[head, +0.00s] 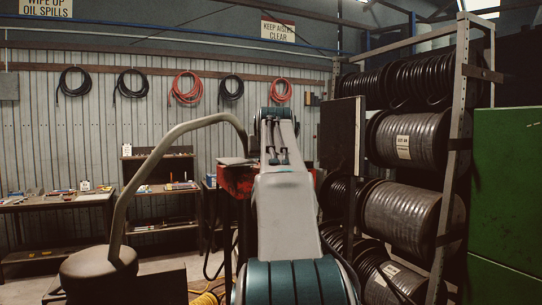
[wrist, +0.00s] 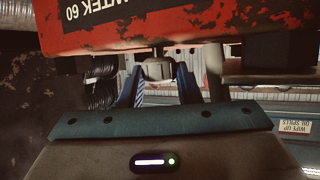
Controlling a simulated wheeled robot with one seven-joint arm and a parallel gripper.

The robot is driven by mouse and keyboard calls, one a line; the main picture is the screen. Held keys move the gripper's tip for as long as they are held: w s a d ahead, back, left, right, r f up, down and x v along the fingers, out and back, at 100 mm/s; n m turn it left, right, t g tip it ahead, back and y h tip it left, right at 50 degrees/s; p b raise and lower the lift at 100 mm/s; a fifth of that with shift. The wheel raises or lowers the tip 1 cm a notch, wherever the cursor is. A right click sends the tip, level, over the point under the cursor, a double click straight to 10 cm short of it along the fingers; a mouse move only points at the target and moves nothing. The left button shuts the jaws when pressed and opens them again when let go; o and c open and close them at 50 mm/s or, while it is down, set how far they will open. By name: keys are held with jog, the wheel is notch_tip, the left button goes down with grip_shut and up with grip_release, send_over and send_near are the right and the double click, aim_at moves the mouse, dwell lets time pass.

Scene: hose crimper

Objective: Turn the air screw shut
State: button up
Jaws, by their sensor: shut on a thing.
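The air screw (wrist: 159,69) is a small pale metal knob on the underside, as pictured, of the red crimper (wrist: 215,25) in the wrist view. My gripper (wrist: 160,75) has its two blue fingers on either side of the screw and is shut on it. The crimper's red paint is worn, and its lettering shows upside down. In the head view a red part of the crimper (head: 236,181) shows beyond my arm. My arm hides the screw and my fingers there.
A rack of large black hose reels (head: 407,140) stands close on the right, with a green cabinet (head: 507,190) beside it. A grey curved tube (head: 150,165) rises at the left. Workbenches (head: 60,201) with tools line the back wall under hanging hoses.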

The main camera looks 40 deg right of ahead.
jog(key=o, duration=1)
jog(key=shift+c, duration=0.2)
jog(key=b+v, duration=0.3)
jog(key=v, duration=1.1)
jog(key=shift+f, duration=0.15)
jog(key=shift+w, duration=0.1)
